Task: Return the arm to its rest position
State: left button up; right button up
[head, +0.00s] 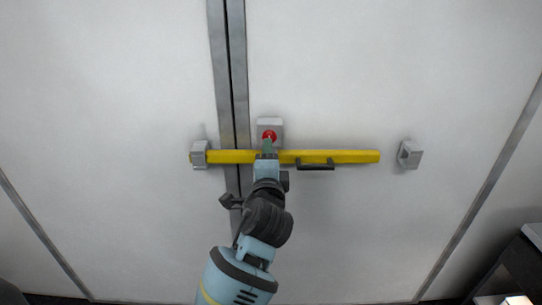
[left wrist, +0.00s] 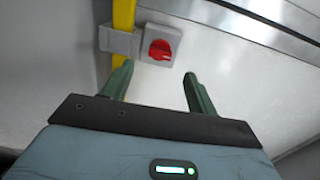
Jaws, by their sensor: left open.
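My left gripper (head: 267,146) reaches up from the bottom of the head view, in front of the closed white doors. Its green fingers stand apart, with nothing between them, in the left wrist view (left wrist: 157,75). A red rotary knob (head: 269,134) on a grey box is just beyond the fingertips. The knob also shows in the left wrist view (left wrist: 160,50), apart from both fingers in the picture. The exact gap in depth is hard to tell. My right gripper is in neither view.
A yellow bar (head: 345,156) with a black handle (head: 315,165) lies level across the door seam. A grey bracket (head: 199,155) holds its left end; another bracket (head: 410,154) stands empty at right. Dark furniture (head: 522,268) fills the lower right corner.

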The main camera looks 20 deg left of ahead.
pick_arm(q)
jog(key=s+f+n+g+h, duration=0.1)
jog(key=s+f+n+h, duration=0.1)
jog(key=s+f, duration=0.5)
jog(key=s+a+f+n+g+h, duration=0.1)
jog(key=s+f+g, duration=0.1)
jog(key=f, duration=0.9)
jog(key=s+f+n+g+h, duration=0.1)
jog(key=s+f+n+h, duration=0.1)
jog(key=s+f, duration=0.5)
jog(key=s+a+f+n+g+h, duration=0.1)
jog(key=s+f+n+g, duration=0.1)
jog(key=s+f, duration=0.5)
jog(key=s+a+f+n+g+h, duration=0.1)
jog(key=s+f+n, duration=0.4)
jog(key=s, duration=0.7)
jog(key=shift+s+a+f+g, duration=0.4)
jog(key=shift+a+f, duration=0.1)
jog(key=shift+f, duration=0.45)
